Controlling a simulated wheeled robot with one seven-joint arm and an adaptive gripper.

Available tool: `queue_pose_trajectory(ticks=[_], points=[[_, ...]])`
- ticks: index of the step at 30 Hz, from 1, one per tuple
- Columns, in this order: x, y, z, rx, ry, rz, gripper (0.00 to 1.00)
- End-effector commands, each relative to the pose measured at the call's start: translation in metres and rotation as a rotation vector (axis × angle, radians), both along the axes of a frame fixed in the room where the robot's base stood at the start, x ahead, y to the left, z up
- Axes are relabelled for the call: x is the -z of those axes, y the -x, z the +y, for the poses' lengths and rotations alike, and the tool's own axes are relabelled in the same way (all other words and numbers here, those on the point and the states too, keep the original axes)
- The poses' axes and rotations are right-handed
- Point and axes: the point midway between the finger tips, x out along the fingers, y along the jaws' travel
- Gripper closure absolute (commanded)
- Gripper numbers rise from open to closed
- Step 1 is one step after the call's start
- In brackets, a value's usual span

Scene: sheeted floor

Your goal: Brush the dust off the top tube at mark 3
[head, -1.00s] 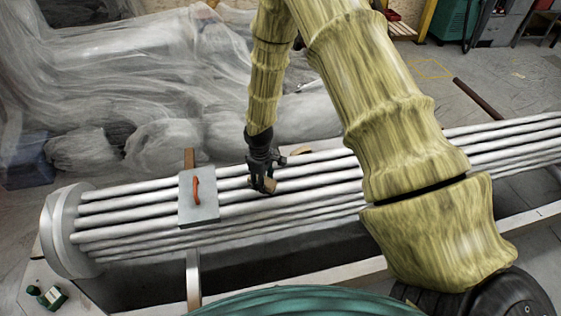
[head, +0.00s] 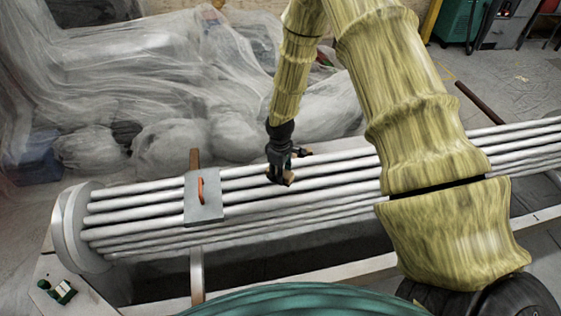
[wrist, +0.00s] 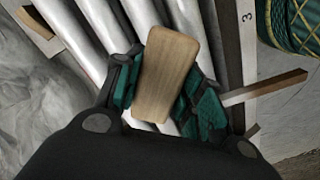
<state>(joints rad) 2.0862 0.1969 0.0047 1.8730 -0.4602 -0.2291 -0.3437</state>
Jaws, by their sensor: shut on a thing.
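My gripper (head: 282,169) is over the bundle of pale tubes (head: 340,166), right of the clamped plate. It is shut on a wooden block (wrist: 167,72), which looks like the brush's handle. In the wrist view the block lies between the green-padded fingers (wrist: 163,85), tilted, with tubes behind it. Any bristles are hidden, and I cannot tell whether the brush touches a tube. A mark "3" (wrist: 247,17) shows on a pale strip beside the tubes, to the right of the block. Dust cannot be made out.
A grey plate with an orange handle (head: 203,204) sits across the tubes. A round end flange (head: 72,226) closes their left end. A small green object (head: 63,292) lies at the lower left. Sheeted heaps (head: 175,145) stand behind. Green-wrapped material (wrist: 291,18) is near the mark.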

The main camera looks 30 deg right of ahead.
Motion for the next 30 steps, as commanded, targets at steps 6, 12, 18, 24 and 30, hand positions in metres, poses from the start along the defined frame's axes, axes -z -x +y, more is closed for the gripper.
queue_pose_trajectory(ticks=[6, 12, 18, 24, 30], points=[[-0.024, -0.001, 0.001, -0.002, -0.001, -0.001, 0.88], [-0.039, -0.001, 0.001, -0.003, 0.000, -0.001, 0.88], [-0.041, -0.001, 0.002, -0.003, -0.001, -0.001, 0.88], [-0.041, -0.001, 0.002, -0.003, -0.001, -0.001, 0.88], [-0.041, -0.001, 0.002, -0.003, 0.000, 0.000, 0.88]])
